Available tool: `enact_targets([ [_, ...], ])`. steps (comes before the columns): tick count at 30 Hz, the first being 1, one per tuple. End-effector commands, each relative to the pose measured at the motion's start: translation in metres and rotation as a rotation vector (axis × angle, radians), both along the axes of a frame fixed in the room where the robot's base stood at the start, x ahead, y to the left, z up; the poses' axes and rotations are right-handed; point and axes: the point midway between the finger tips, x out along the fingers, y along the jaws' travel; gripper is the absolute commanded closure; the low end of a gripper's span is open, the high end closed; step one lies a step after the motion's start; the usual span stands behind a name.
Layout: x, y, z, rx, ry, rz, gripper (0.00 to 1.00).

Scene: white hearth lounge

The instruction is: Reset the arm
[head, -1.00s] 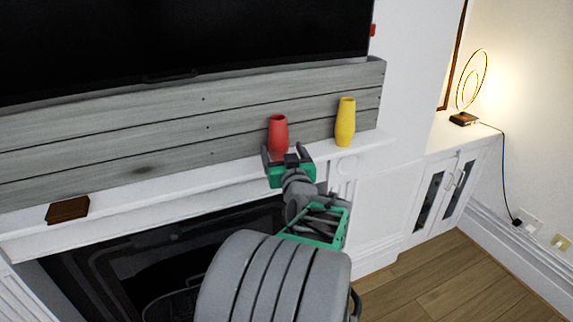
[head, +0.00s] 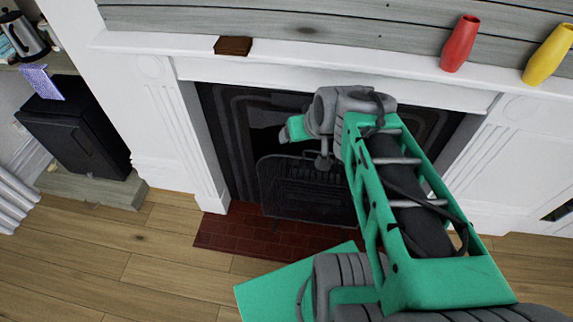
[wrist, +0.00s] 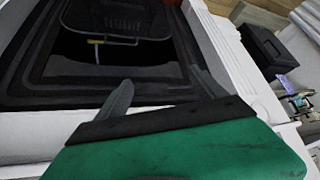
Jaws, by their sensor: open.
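My gripper (head: 287,132) is in front of the fireplace, at the left end of my folded arm in the head view. It is open and seems to hold nothing. The red vase (head: 460,44) and the yellow vase (head: 549,54) stand on the white mantel (head: 330,70), up and to the right, well apart from my gripper.
A small brown box (head: 233,46) lies on the mantel. A black mesh fire screen (head: 300,190) stands in the fireplace above the red brick hearth (head: 225,235). A black cabinet (head: 75,135) and a kettle (head: 25,38) are at far left. Wooden floor at the lower left is clear.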

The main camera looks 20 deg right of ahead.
Motion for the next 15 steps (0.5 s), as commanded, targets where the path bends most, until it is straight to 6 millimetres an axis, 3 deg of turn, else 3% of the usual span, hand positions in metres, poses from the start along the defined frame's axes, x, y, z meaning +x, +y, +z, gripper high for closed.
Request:
enact_targets([
  [1, -0.014, 0.030, -0.005, 0.001, 0.080, 0.051, 0.21],
  [3, -0.037, 0.055, -0.011, -0.002, 0.185, 0.081, 0.21],
  [6, -0.061, 0.074, -0.014, -0.011, 0.280, 0.099, 0.21],
  [9, -0.071, 0.079, -0.016, -0.014, 0.316, 0.102, 0.21],
  [15, -0.071, 0.078, -0.016, -0.014, 0.318, 0.100, 0.21],
])
